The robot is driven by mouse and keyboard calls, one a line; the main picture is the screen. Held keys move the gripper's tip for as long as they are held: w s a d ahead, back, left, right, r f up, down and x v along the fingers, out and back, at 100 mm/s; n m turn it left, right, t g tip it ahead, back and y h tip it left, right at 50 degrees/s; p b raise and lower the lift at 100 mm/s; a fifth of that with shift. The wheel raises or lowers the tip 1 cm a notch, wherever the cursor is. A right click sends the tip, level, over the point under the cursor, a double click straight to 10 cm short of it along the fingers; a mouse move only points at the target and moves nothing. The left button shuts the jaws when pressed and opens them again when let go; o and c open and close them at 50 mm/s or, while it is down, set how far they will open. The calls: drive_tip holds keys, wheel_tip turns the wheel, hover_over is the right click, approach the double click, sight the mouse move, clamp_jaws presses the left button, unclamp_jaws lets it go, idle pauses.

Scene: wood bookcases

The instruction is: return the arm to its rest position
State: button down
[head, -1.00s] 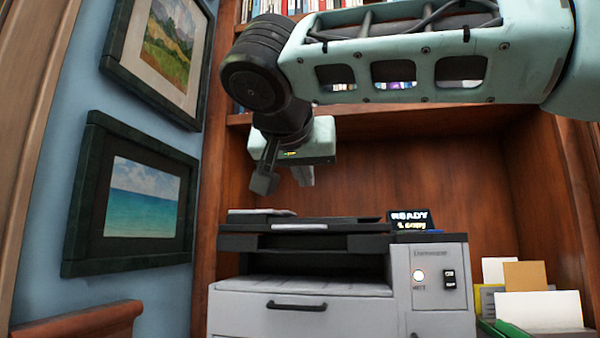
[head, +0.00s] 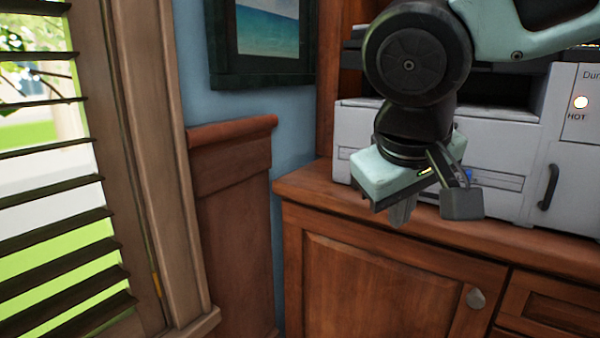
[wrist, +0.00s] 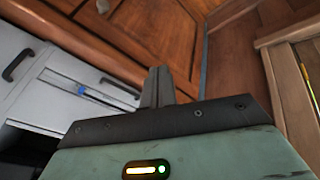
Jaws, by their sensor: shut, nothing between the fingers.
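My gripper (head: 402,212) hangs pointing down from my pale green arm at the right of the head view. It is in front of the printer and the wood cabinet's top edge. In the wrist view my gripper's fingers (wrist: 157,88) are together with nothing between them. My arm's dark round joint (head: 415,65) covers part of the printer.
The grey printer (head: 352,128) stands on the wood cabinet (head: 370,275), which has a round knob. A framed sea picture (head: 270,30) hangs on the blue wall. A shuttered window (head: 50,200) is at the left. The floor is mostly out of view.

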drive_tip(key=s+d+f+n+g+y, duration=0.25)
drive_tip(key=s+f+g, duration=0.25)
drive_tip(key=s+f, duration=1.1)
wheel_tip(320, 180, up, 32)
drive_tip(key=w+p, duration=0.1)
drive_tip(key=p, duration=3.1)
drive_tip(key=shift+w+a+f+n, duration=0.15)
drive_tip(key=shift+a+f+n, duration=0.05)
drive_tip(key=shift+a+n, duration=0.25)
